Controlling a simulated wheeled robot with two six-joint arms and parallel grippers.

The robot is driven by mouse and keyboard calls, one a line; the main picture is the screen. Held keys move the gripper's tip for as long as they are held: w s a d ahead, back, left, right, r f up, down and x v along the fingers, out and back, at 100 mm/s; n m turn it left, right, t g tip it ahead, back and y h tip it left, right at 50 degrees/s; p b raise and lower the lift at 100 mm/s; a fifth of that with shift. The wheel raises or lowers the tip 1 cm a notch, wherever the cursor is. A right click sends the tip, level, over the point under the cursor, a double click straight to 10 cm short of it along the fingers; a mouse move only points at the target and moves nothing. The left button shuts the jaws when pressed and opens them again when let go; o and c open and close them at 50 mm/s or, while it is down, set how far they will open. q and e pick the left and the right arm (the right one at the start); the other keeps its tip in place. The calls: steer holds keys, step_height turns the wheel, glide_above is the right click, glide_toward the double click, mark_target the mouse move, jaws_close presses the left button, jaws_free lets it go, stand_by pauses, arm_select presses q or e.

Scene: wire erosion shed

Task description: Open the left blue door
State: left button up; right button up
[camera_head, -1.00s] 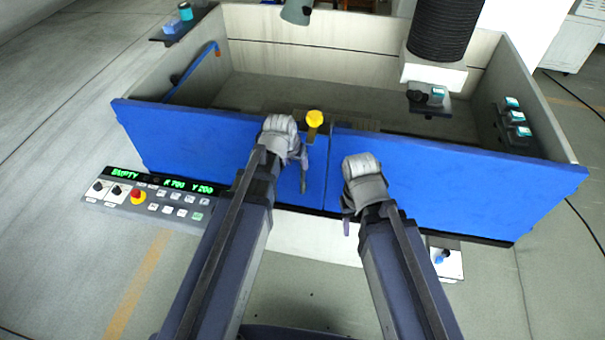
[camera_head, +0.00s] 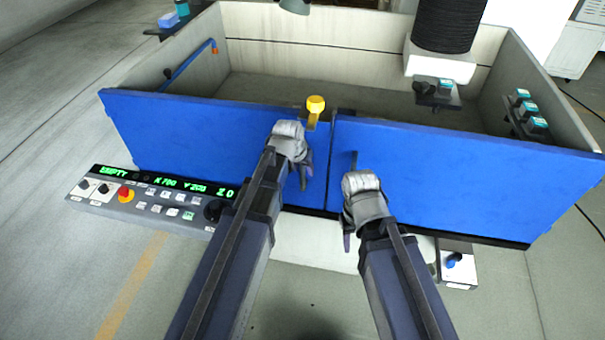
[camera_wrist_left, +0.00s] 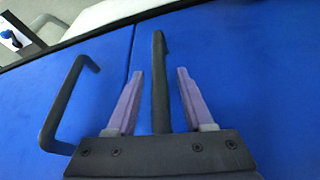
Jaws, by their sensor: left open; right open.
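The left blue door (camera_head: 180,140) is closed, in line with the right blue door (camera_head: 450,175); a narrow seam parts them. In the left wrist view the left door (camera_wrist_left: 240,70) fills the right side. Its black bar handle (camera_wrist_left: 160,80) stands between the two purple fingers of my open left gripper (camera_wrist_left: 158,95), with gaps on both sides. In the head view my left gripper (camera_head: 303,172) is at the left door's right part, its wrist hiding most of the handle. My right gripper (camera_head: 348,235) is open and empty before the right door.
The right door's black handle (camera_wrist_left: 60,110) is close beside my left gripper. A yellow knob (camera_head: 315,104) stands above the left door's top edge. A control panel (camera_head: 150,200) juts out below left; a switch box (camera_head: 456,262) sits below right.

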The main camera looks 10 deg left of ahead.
arm_select(q)
steer(key=shift+c, duration=0.3)
jaws_close()
stand_by(1.1)
